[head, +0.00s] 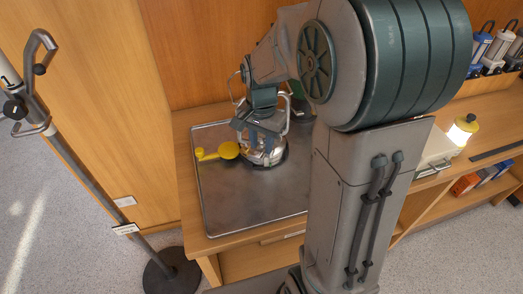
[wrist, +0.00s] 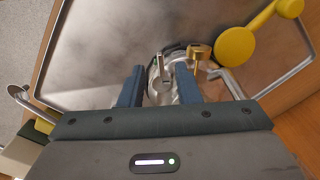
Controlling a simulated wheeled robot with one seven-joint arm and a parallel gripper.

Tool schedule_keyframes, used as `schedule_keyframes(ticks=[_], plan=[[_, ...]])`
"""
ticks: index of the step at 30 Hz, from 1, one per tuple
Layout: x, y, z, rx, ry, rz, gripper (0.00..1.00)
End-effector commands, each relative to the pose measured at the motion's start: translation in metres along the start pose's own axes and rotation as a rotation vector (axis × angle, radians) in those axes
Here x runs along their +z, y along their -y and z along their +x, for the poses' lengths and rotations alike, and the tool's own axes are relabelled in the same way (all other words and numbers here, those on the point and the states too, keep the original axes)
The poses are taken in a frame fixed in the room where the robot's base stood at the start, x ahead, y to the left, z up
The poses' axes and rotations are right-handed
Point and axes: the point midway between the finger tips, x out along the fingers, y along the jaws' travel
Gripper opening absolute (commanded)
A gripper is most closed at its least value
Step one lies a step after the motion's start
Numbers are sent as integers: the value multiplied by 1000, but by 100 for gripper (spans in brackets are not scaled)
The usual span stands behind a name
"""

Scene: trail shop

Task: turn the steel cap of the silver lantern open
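The silver lantern (head: 268,156) stands on a steel tray (head: 245,205) on a wooden counter; my gripper hides much of its top in the head view. My gripper (head: 258,133) points down over the lantern. In the wrist view, my two blue fingers (wrist: 158,86) are spread apart, with round steel parts of the lantern (wrist: 160,72) between and beyond them. The left finger shows a gap to the steel; the right finger is close to it, and I cannot tell whether it touches. A brass knob (wrist: 199,52) sits beside the right fingertip. The cap's exact outline is unclear.
A yellow scoop-like piece (head: 228,150) lies on the tray left of the lantern. A metal stand (head: 75,160) is at the left. The tray's front is clear.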

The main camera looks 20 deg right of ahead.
Motion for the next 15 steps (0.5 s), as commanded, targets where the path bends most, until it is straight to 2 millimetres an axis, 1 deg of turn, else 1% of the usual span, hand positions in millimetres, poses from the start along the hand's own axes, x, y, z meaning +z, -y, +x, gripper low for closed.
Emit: schedule_keyframes(ticks=[1, 6, 10, 15], plan=[[1, -1, 10, 4, 4, 0, 30], [0, 0, 32, 1, 2, 0, 30], [0, 0, 39, 0, 0, -1, 30], [0, 0, 41, -1, -1, -1, 30]])
